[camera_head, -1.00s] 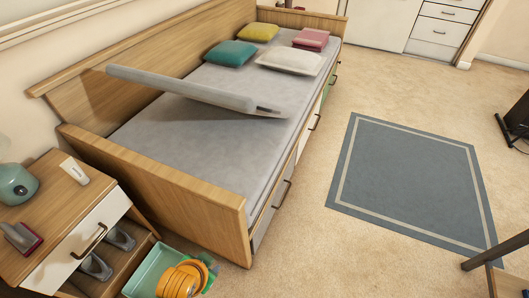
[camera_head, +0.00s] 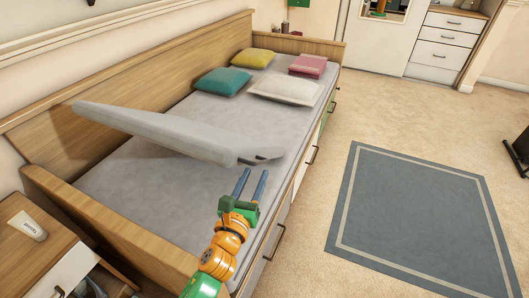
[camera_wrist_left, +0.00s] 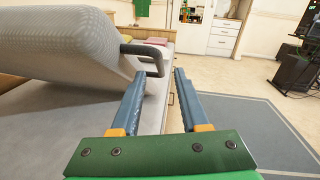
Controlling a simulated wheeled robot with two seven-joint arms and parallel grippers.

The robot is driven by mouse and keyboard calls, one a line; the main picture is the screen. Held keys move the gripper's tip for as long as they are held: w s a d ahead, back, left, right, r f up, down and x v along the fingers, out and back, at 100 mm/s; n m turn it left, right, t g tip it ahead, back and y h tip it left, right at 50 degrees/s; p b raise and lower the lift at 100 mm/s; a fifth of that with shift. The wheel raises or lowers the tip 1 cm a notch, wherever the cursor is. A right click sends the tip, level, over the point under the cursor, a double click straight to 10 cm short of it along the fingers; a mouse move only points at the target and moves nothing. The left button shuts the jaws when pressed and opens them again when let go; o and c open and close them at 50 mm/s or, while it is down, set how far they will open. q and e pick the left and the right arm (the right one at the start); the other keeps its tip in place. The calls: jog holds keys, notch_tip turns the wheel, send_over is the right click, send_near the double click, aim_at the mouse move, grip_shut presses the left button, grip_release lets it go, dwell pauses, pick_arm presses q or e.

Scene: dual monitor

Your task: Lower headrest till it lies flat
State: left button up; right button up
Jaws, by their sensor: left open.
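The grey headrest (camera_head: 165,128) is a padded panel tilted up above the bed's mattress (camera_head: 150,190), with its far-left end raised and a gap under it. A dark handle (camera_head: 262,155) is on its right end; the handle also shows in the left wrist view (camera_wrist_left: 145,55). In that view the headrest (camera_wrist_left: 70,50) fills the upper left. My left gripper (camera_head: 254,172) is open and empty, its two blue fingers just below and in front of the handle. In the left wrist view the fingers (camera_wrist_left: 180,72) point toward the handle's right side, apart from it. My right gripper is not in view.
The wooden bed end (camera_head: 110,230) and side rail border the mattress. Cushions, including a teal one (camera_head: 222,82) and a white one (camera_head: 286,88), lie further back. A nightstand with a tube (camera_head: 28,226) stands at lower left.

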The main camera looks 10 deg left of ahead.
aim_at(260, 163)
pick_arm(q)
jog(key=w, duration=0.3)
jog(key=w+d+b, duration=0.1)
jog(key=w, duration=0.1)
jog(key=shift+w, duration=0.35)
jog(key=shift+s+r, duration=0.1)
jog(key=c, duration=0.7)
dwell(0.6)
